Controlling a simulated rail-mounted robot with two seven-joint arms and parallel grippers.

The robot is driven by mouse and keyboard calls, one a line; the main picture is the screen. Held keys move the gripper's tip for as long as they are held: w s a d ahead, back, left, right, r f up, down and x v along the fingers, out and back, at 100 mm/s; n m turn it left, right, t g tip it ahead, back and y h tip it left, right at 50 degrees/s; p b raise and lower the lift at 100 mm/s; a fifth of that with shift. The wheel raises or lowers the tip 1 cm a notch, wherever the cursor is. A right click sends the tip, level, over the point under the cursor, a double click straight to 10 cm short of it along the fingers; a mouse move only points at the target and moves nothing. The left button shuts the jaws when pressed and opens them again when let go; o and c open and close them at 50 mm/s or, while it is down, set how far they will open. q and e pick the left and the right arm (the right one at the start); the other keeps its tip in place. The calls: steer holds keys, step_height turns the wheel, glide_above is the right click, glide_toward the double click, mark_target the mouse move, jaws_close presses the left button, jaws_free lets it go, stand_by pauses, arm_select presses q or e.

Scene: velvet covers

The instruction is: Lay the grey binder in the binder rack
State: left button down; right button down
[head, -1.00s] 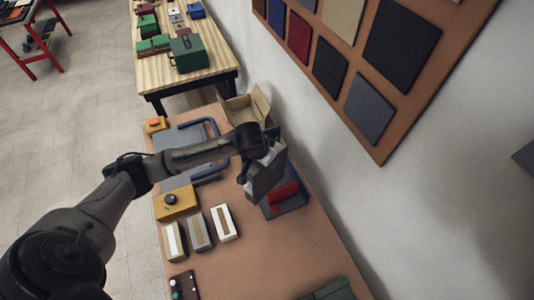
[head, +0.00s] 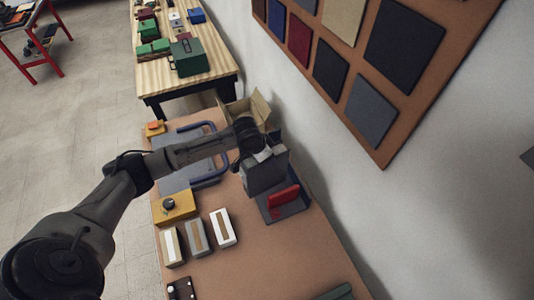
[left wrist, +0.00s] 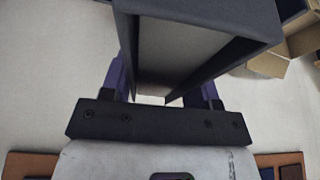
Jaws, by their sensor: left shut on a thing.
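The grey binder (head: 265,176) is held upright in the head view, its broad side towards the camera. My left gripper (head: 254,154) is shut on its upper end. In the left wrist view the binder (left wrist: 205,22) sits between the purple fingers of the gripper (left wrist: 164,80), its hollow end facing the camera. What looks like the binder rack (head: 291,209) is a dark tray with a red upright piece (head: 284,197), just right of and below the binder in the picture. The binder hides part of it, and I cannot tell whether they touch. My right gripper is not in view.
An open cardboard box (head: 262,108) stands behind the gripper. A blue-handled grey item (head: 212,170), a yellow box (head: 176,207) and several small boxes (head: 222,228) lie to the left. The wall with its sample board (head: 384,150) bounds the right. The table's front is mostly clear.

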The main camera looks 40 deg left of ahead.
arm_select(q)
steer(key=shift+w+a+f+m+h, duration=0.2)
steer(key=shift+w+f+m+h, duration=0.15)
steer(key=shift+w+m, duration=0.4)
steer(key=shift+f, duration=0.1)
step_height(320, 180, down, 8)
steer(key=b, duration=0.6)
stand_by(0.3)
steer(key=shift+s, duration=0.1)
steer(key=shift+c, duration=1.4)
jaws_free()
steer(key=shift+f, duration=0.1)
